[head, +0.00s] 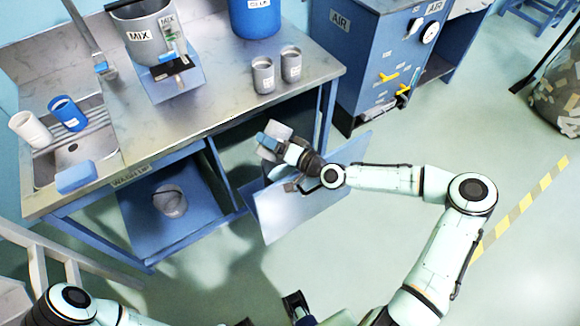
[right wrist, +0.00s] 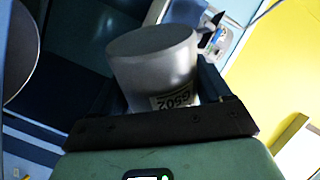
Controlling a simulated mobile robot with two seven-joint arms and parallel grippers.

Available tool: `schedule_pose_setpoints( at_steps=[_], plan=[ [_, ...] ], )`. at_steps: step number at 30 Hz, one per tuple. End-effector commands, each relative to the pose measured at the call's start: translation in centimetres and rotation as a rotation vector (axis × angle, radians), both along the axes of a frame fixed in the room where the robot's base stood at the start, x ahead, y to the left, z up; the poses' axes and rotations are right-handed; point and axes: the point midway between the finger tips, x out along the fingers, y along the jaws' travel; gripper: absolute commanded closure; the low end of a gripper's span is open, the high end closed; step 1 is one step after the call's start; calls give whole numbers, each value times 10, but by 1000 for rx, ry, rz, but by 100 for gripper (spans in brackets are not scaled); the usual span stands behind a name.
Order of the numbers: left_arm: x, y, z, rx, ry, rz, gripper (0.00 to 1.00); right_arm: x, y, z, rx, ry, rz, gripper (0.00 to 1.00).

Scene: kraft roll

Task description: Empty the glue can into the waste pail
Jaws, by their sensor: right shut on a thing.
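A small grey can (head: 279,130) is in my right gripper (head: 271,143), in front of the workbench's right end. It looks tilted in the head view. In the right wrist view the can (right wrist: 155,65) sits between the fingers, with a white label reading G502; its contents cannot be seen. A pale grey round pail (head: 170,201) stands on the low blue shelf under the bench; I cannot tell whether it is the waste pail. A dark part at the bottom edge (head: 296,305) may be my left gripper; its jaws are unclear.
Two grey cups (head: 263,75) (head: 291,64) stand near the bench's right edge. A MIX pot (head: 140,32) is behind. A blue-grey panel (head: 310,205) angles out below my right gripper. A blue AIR cabinet (head: 366,50) stands right.

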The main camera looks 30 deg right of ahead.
Motion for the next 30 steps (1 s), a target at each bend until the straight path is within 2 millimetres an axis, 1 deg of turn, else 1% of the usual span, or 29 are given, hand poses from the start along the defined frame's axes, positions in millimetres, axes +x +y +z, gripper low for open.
schedule_pose_setpoints(
  at_steps=[30],
  plan=[
    [2,0,6,0,-2,0,58,0,0,-3,121,67,-1,61]
  ],
)
